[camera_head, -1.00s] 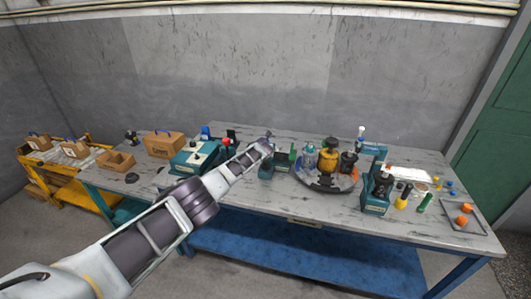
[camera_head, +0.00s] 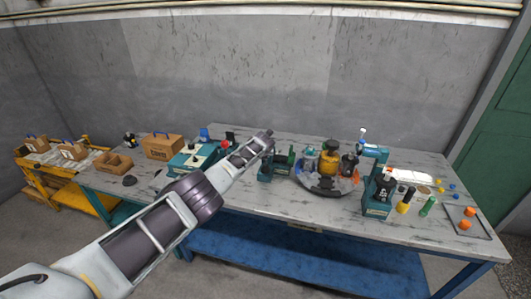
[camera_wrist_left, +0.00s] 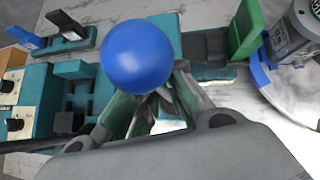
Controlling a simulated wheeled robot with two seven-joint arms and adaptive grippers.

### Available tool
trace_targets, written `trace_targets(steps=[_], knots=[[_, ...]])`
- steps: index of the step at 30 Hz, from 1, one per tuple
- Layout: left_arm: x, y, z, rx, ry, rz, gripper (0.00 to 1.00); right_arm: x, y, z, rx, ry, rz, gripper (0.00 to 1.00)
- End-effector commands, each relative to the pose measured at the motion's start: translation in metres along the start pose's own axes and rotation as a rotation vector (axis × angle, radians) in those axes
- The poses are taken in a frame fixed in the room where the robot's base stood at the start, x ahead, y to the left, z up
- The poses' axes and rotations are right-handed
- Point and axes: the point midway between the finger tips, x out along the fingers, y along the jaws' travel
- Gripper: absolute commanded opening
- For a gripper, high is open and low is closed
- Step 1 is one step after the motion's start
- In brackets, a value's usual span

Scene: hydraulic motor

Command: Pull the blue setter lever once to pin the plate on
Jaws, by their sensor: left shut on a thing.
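The blue ball knob of the setter lever (camera_wrist_left: 137,55) is large in the left wrist view. My left gripper (camera_wrist_left: 158,105) is shut at the knob, its fingers closing right below and behind the ball. In the head view my left gripper (camera_head: 268,137) is above the teal fixture (camera_head: 270,171), left of the round turntable, and it hides the knob there. The teal fixture also shows in the left wrist view (camera_wrist_left: 205,76), with a green upright piece (camera_wrist_left: 246,30). The lever's shaft is hidden by the fingers. My right gripper is not in view.
The round turntable (camera_head: 322,188) carries a yellow motor part (camera_head: 329,160) and other parts just right of my gripper. A teal press-like station (camera_head: 378,200) stands farther right. A teal box (camera_head: 190,160) and cardboard box (camera_head: 162,146) stand left. The front table strip is mostly clear.

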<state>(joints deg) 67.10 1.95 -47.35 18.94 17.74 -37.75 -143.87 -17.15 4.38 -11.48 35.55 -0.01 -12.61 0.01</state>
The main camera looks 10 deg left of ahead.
Motion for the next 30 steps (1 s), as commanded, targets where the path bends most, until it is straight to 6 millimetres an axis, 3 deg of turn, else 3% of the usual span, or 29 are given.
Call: trace_targets(steps=[2,3,7,30], knots=[[-0.0012,0.0,0.0038,0.0,-0.006,-0.001,0.0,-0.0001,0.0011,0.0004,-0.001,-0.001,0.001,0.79],[-0.0012,0.0,0.0039,0.0,-0.007,-0.001,0.18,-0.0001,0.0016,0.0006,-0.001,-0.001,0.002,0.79],[-0.0009,-0.0001,0.003,0.0,-0.005,-0.001,0.34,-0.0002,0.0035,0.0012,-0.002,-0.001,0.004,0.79],[-0.0039,0.0003,0.0023,-0.001,-0.002,-0.001,0.35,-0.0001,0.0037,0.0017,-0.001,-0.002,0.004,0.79]])
